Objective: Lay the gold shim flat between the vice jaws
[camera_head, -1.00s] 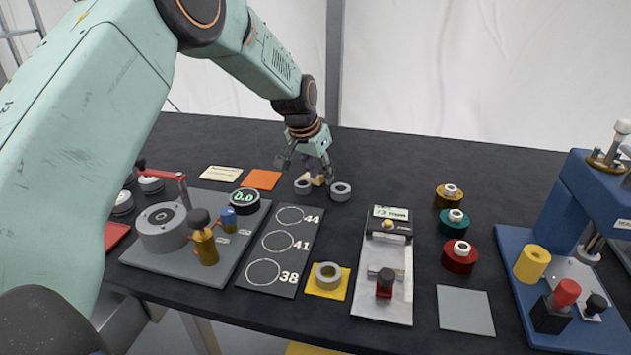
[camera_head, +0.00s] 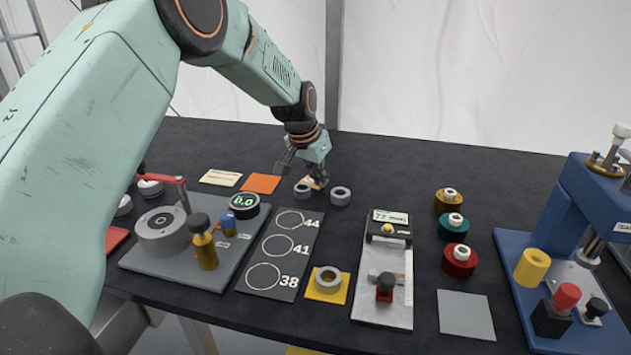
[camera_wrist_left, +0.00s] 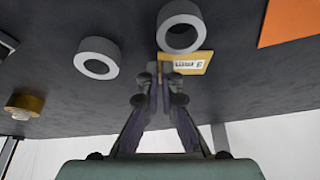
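The gold shim (camera_wrist_left: 197,64), a small plate with a white "3 mm" label, is on the dark table just beyond my left fingertips in the left wrist view. In the head view only a bit of the shim (camera_head: 313,183) shows. My left gripper (camera_wrist_left: 160,85) has its fingers close together at the shim's edge; whether they grip it is unclear. The gripper (camera_head: 303,170) also shows in the head view, low over the table's back part. My right gripper is out of view.
Two grey rings (camera_head: 302,191) (camera_head: 340,195) sit close to the shim. An orange card (camera_head: 263,183) lies left of it. A black board with circles (camera_head: 280,255) and a yellow pad with a ring (camera_head: 327,283) lie left of the vice. Coloured spools (camera_head: 459,260) stand to its right.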

